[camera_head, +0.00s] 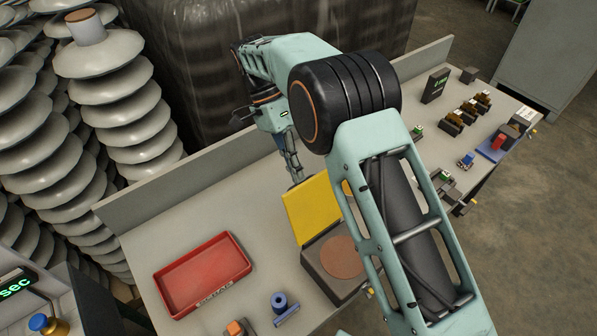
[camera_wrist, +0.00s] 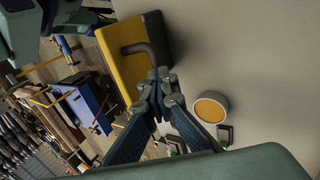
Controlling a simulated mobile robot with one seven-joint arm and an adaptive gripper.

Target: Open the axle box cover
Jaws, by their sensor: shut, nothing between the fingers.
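The axle box (camera_head: 328,281) is a dark grey box on the bench, with a brown round disc (camera_head: 343,257) in its open top. Its yellow cover (camera_head: 311,209) stands raised, roughly upright, along the box's far edge. In the wrist view the yellow cover (camera_wrist: 128,72) shows with a dark bent handle (camera_wrist: 142,48). My gripper (camera_head: 297,179) is just behind the top of the cover.
A red tray (camera_head: 203,274) lies left of the box, with a blue spool-like part (camera_head: 281,304) in front. Small parts (camera_head: 465,115) and a black box (camera_head: 435,85) stand on the bench's right. My arm hides part of the bench beside the box. Insulator stacks (camera_head: 125,95) stand behind.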

